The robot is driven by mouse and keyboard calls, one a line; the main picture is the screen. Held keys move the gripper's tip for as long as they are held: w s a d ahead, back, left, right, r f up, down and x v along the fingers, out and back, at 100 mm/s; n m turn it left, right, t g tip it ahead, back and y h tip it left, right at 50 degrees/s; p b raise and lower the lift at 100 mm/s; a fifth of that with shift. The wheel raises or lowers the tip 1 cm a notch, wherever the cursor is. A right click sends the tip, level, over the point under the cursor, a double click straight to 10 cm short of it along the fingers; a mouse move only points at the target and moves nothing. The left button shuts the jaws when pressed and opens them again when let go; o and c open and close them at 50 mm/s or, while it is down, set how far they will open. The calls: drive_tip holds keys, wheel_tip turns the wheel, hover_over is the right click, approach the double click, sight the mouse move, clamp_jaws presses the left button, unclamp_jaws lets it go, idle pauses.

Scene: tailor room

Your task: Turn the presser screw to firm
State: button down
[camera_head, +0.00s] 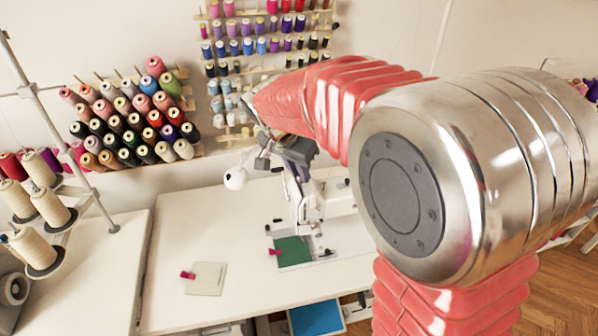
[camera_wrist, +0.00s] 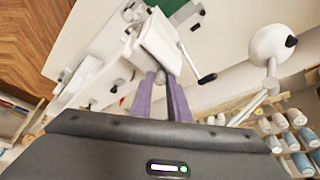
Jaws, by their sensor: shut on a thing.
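The white sewing machine head (camera_head: 310,207) stands on the white table, partly hidden behind my arm in the head view. In the wrist view the machine head (camera_wrist: 158,42) lies just beyond my fingertips. My gripper (camera_wrist: 159,78) has two purple fingers that are shut on the small presser screw (camera_wrist: 158,74) at the top of the head. The screw is mostly hidden between the fingertips, so its turn and any marking cannot be read. In the head view my gripper (camera_head: 298,170) comes down on the head from above.
Green cloth (camera_head: 293,252) with a red clip lies under the head. A beige cloth piece (camera_head: 208,280) lies left on the white table (camera_head: 170,235). A white lamp (camera_head: 236,178) hangs close left of my gripper. Thread racks (camera_head: 125,120) line the wall.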

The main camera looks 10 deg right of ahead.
drive_tip(key=m+g, duration=0.1)
drive_tip(key=m, duration=0.2)
drive_tip(key=m+g+h, duration=0.1)
drive_tip(key=m, duration=0.2)
drive_tip(key=shift+w+a, duration=0.15)
drive_tip(key=shift+w, duration=0.05)
drive_tip(key=m+g, duration=0.1)
drive_tip(key=m, duration=0.1)
drive_tip(key=m+g, duration=0.1)
drive_tip(key=m, duration=0.2)
drive_tip(key=shift+w, duration=0.15)
drive_tip(key=shift+m, duration=0.3)
drive_tip(key=c, duration=1.7)
unclamp_jaws()
drive_tip(key=shift+o, duration=0.2)
drive_tip(key=shift+r, duration=0.1)
drive_tip(key=v, duration=1.3)
drive_tip(key=shift+r, duration=0.25)
drive_tip(key=shift+w, duration=0.15)
